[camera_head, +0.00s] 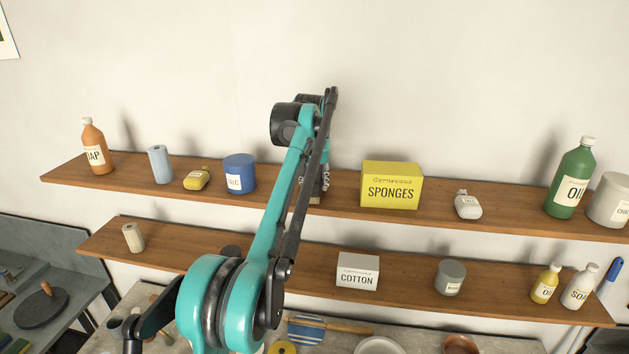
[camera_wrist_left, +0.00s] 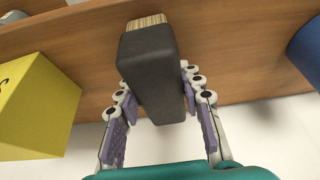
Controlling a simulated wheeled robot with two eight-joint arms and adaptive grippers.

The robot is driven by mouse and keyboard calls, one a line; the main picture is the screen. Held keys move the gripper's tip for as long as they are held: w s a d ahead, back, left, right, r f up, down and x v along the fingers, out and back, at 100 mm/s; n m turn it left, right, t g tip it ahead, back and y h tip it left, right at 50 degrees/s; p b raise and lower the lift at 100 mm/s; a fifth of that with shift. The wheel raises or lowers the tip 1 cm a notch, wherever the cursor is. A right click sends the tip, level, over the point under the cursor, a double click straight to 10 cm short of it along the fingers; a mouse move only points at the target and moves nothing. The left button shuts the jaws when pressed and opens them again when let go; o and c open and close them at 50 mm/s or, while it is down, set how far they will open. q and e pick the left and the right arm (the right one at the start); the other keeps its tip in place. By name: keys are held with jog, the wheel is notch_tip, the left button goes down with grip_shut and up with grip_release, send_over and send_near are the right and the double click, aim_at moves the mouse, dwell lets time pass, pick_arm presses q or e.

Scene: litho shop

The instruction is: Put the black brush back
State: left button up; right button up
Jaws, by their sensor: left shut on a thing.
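The black brush (camera_wrist_left: 150,75) is a dark block with pale bristles at one end in the left wrist view. My left gripper (camera_wrist_left: 157,98) is shut on it, with a purple-padded finger on each side. The brush is in front of or over the upper shelf (camera_wrist_left: 80,32), between the yellow sponges box and the blue tin; whether it touches the shelf I cannot tell. In the head view my arm hides most of the gripper and brush at the upper shelf (camera_head: 335,187). My right gripper is not in view.
On the upper shelf, the blue talc tin (camera_head: 239,175) is left of my gripper and the yellow sponges box (camera_head: 391,186) is right. The lower shelf (camera_head: 400,282) holds a cotton box (camera_head: 357,271), a grey jar (camera_head: 450,277) and small bottles. A cluttered counter lies below.

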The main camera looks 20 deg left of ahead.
pick_arm(q)
jog(key=o, duration=1.1)
